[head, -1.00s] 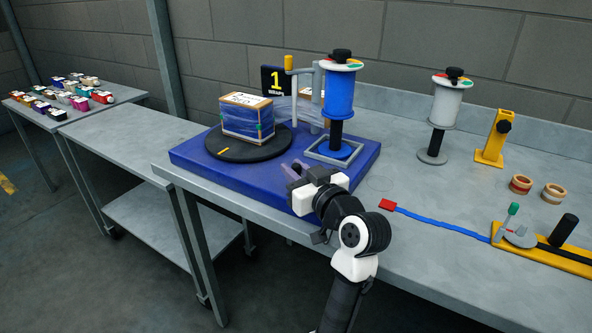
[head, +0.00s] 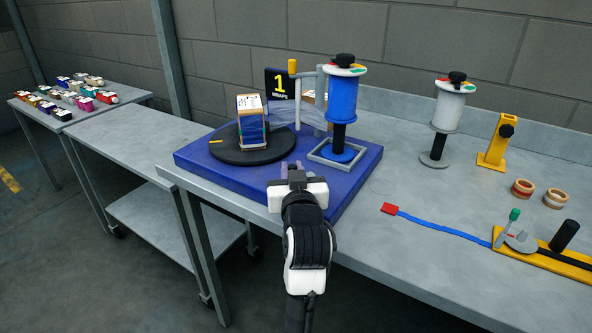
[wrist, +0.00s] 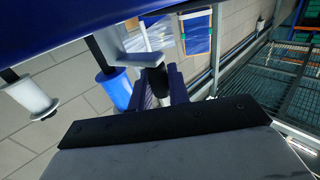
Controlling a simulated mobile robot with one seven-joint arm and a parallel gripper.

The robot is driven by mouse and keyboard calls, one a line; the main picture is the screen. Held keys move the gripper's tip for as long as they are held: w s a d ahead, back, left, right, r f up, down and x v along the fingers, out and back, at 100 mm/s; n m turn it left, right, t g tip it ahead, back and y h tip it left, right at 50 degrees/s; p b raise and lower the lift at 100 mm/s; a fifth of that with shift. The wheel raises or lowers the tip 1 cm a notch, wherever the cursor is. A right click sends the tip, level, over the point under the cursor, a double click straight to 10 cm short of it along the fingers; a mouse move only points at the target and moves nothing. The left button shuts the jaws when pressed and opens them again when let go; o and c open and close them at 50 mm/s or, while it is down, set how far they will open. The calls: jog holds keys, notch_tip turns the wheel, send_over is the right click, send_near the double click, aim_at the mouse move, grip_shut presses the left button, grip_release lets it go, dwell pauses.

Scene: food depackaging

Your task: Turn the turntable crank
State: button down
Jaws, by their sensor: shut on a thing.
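The black turntable (head: 224,153) is set on a blue base (head: 200,169) and carries an upright box (head: 250,107) with blue film around it. A yellow mark lies at the turntable's left edge. My gripper (head: 291,168) is at the front of the blue base. In the wrist view my gripper (wrist: 167,86) is shut on a dark crank handle (wrist: 158,80), with a grey piece (wrist: 132,50) beside it that looks like the crank arm. The crank is hidden behind my gripper in the head view.
A blue film roll (head: 341,96) stands on the base behind my gripper, near a yellow-topped post (head: 292,67). A white roll (head: 447,112), yellow stand (head: 496,143) and tape rolls (head: 522,188) are to the right. A side table (head: 135,150) is clear.

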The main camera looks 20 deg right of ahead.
jog(key=m+h, duration=0.1)
jog(key=w+m+g+h, duration=0.1)
jog(key=h, duration=0.1)
jog(key=m+g+h, duration=0.1)
jog(key=h, duration=0.1)
jog(key=shift+w+a, duration=0.25)
jog(key=shift+w, duration=0.1)
jog(key=m+g+h, duration=0.1)
jog(key=w+m+g+h+b, duration=0.1)
jog(key=m+h, duration=0.1)
jog(key=shift+d, duration=0.1)
jog(key=m+g+h+b, duration=0.1)
jog(key=w+m+g+h+b, duration=0.1)
jog(key=g, duration=0.1)
jog(key=m+g+h+b, duration=0.1)
jog(key=shift+w+d+f+g+h, duration=0.15)
jog(key=shift+d+g+h, duration=0.15)
jog(key=shift+d, duration=0.05)
jog(key=shift+w+d+m+g+h+b, duration=0.2)
jog(key=shift+m+g+h+b, duration=0.3)
jog(key=shift+m+g, duration=0.4)
jog(key=shift+w+d+m+g+h+b, duration=0.2)
jog(key=shift+m+g+h+b, duration=0.4)
jog(key=shift+g, duration=0.5)
jog(key=shift+d, duration=0.1)
jog(key=c, duration=1.4)
grip_release()
